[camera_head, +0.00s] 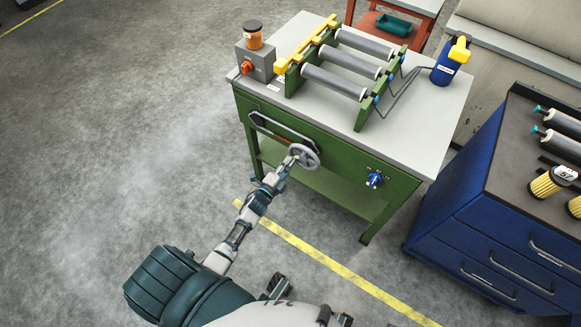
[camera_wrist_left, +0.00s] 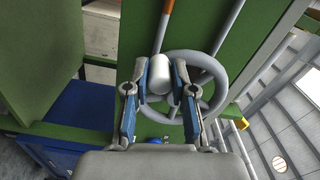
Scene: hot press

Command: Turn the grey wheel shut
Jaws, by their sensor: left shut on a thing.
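The grey wheel (camera_head: 315,161) is mounted on the front of the green press bench (camera_head: 330,150). In the left wrist view the wheel (camera_wrist_left: 224,88) shows its rim and spokes, with a pale cylindrical knob (camera_wrist_left: 160,72) standing out at its left side. My left gripper (camera_head: 291,160) reaches the wheel from the front. In the wrist view its two blue-padded fingers (camera_wrist_left: 160,88) sit on either side of the knob, closed on it. Part of the wheel is hidden behind the fingers. My right gripper is not in view.
A bar handle (camera_head: 280,128) runs along the bench front beside the wheel. A blue knob (camera_head: 375,179) sits to the right. Rollers (camera_head: 335,80) and a blue bottle (camera_head: 446,70) stand on the bench top. A blue drawer cabinet (camera_head: 480,240) stands at the right; the floor at left is clear.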

